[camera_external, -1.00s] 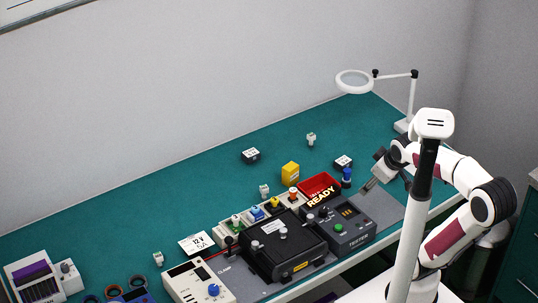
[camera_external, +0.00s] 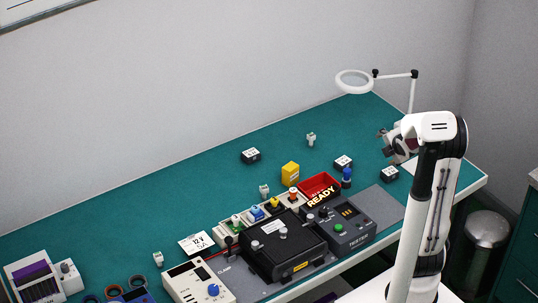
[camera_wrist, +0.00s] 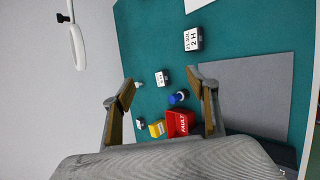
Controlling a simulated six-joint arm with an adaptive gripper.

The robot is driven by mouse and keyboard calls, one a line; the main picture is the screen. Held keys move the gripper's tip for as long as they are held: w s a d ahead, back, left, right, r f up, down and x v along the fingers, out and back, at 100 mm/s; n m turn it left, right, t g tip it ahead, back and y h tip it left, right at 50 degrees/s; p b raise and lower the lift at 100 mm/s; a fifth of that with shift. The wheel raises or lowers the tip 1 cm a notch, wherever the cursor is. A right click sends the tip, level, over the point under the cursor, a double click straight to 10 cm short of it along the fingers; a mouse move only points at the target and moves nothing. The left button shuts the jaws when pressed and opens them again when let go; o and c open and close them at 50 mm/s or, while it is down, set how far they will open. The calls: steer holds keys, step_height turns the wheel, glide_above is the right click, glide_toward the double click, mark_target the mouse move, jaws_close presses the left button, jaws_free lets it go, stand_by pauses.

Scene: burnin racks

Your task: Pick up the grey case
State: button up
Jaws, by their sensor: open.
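No case stands out as plainly grey; the likeliest are small dark boxes with white printed labels. One (camera_external: 390,175) sits near the right end of the green bench and shows in the wrist view as the "2 H" box (camera_wrist: 193,39). A second (camera_external: 343,162) is left of it, also in the wrist view (camera_wrist: 162,78). A third (camera_external: 251,156) lies farther left, small in the wrist view (camera_wrist: 140,121). My gripper (camera_external: 388,141) is above the bench's right part, partly hidden by my arm. In the wrist view its fingers (camera_wrist: 162,82) are wide apart and empty.
A red bin (camera_external: 319,187), blue knobbed piece (camera_external: 347,176) and yellow block (camera_external: 290,172) stand close by. A black tester (camera_external: 340,232) and black clamp unit (camera_external: 283,247) are in front. A magnifier lamp (camera_external: 355,82) stands behind. A grey mat (camera_wrist: 260,95) is bare.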

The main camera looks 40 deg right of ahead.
mark_target(390, 171)
steer(key=d+f+n+t+y, duration=0.1)
steer(key=d+f+n, duration=0.2)
steer(key=f+n, duration=0.1)
steer(key=d+f+n+t+y, duration=0.1)
steer(key=d+f+n, duration=0.1)
steer(key=f+n, duration=0.2)
steer(key=d+f+n+t+y, duration=0.1)
steer(key=d+f+n, duration=0.2)
steer(key=n, duration=0.4)
steer(key=shift+w+d+f+t, duration=0.15)
steer(key=shift+d+f, duration=0.05)
steer(key=shift+f, duration=0.25)
steer(key=shift+w+d+f+t, duration=0.1)
steer(key=shift+d+f+t, duration=0.05)
steer(key=shift+f, duration=0.3)
steer(key=shift+s+f+n+t+y, duration=0.3)
steer(key=shift+s+f+n, duration=0.1)
steer(key=shift+n, duration=0.45)
steer(key=shift+s+f+n+t+y, duration=0.3)
steer(key=shift+s+f+n, duration=0.1)
steer(key=shift+n, duration=0.45)
steer(key=shift+w, duration=0.15)
steer(key=shift+x, duration=1.25)
steer(key=shift+x, duration=2.6)
